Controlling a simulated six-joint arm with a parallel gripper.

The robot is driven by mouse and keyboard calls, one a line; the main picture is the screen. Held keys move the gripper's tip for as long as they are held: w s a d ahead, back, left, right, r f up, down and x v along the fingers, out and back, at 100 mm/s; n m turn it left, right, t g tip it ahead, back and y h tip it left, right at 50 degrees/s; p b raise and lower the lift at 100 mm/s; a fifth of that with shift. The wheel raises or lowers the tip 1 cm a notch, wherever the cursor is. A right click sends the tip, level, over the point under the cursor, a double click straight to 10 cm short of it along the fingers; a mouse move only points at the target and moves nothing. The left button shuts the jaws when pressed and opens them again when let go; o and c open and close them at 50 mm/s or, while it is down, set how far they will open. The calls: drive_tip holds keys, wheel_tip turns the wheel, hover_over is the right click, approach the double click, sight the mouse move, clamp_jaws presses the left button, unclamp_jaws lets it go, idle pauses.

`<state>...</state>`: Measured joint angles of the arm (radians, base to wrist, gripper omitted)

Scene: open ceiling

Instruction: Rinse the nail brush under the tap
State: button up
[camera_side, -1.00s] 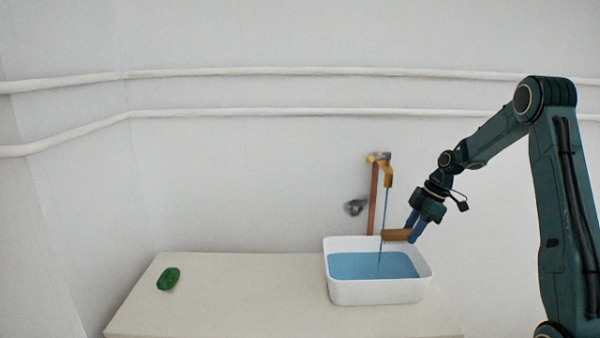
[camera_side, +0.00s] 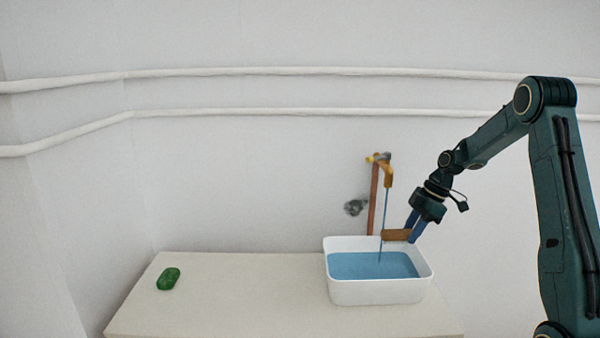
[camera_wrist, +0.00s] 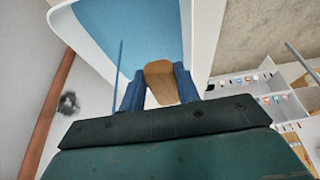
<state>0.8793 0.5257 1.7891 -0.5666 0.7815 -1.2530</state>
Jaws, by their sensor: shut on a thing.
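My gripper (camera_side: 413,228) is shut on the brown nail brush (camera_side: 396,235) and holds it above the water in the white basin (camera_side: 375,292). In the wrist view the brush (camera_wrist: 160,80) shows between the blue fingers. The copper tap (camera_side: 388,173) stands behind the basin, and a thin blue stream (camera_side: 385,215) runs down from it. In the side view the stream passes at the brush's left end. In the wrist view the stream (camera_wrist: 118,70) shows left of the fingers, apart from the brush. The bristles cannot be made out.
A green oval thing (camera_side: 168,279) lies on the left of the pale counter (camera_side: 235,300). The counter between it and the basin is clear. A grey wall fitting (camera_side: 355,207) is left of the tap pipe. White pipes (camera_side: 250,113) run along the wall.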

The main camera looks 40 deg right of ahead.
drive_tip(key=shift+s+r, duration=0.1)
drive_tip(key=shift+r, duration=0.05)
drive_tip(key=s+a+r, duration=0.2)
drive_tip(key=s+r, duration=0.1)
drive_tip(key=s, duration=0.1)
drive_tip(key=shift+a+r, duration=0.35)
drive_tip(key=shift+r, duration=0.05)
idle(0.4)
idle(0.5)
